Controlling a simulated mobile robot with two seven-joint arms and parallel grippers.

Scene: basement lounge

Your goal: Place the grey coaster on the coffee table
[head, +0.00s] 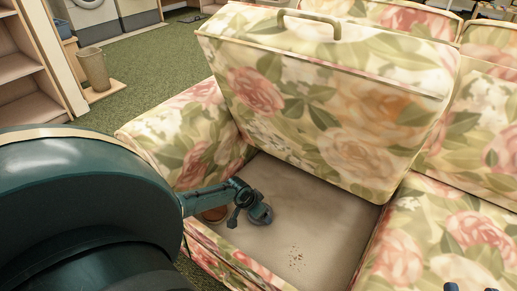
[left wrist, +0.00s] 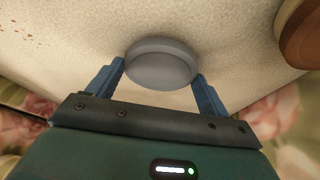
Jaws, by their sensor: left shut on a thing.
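The grey coaster (head: 262,214) is a small round disc at the left part of the open sofa seat. My left gripper (head: 250,208) is shut on it. In the left wrist view the coaster (left wrist: 161,66) sits between the two blue fingers (left wrist: 160,88), close over the beige seat base. I cannot tell whether it touches the base. The tips of my right gripper (head: 470,288) show at the bottom right edge, apart, with nothing seen between them. No coffee table is in view.
A floral seat cushion (head: 330,110) with a handle stands tilted up behind the beige seat base (head: 325,210). A brown round object (head: 214,214) lies left of the coaster, also in the wrist view (left wrist: 302,35). Crumbs (head: 296,257) lie on the base. Shelves (head: 25,75) stand left.

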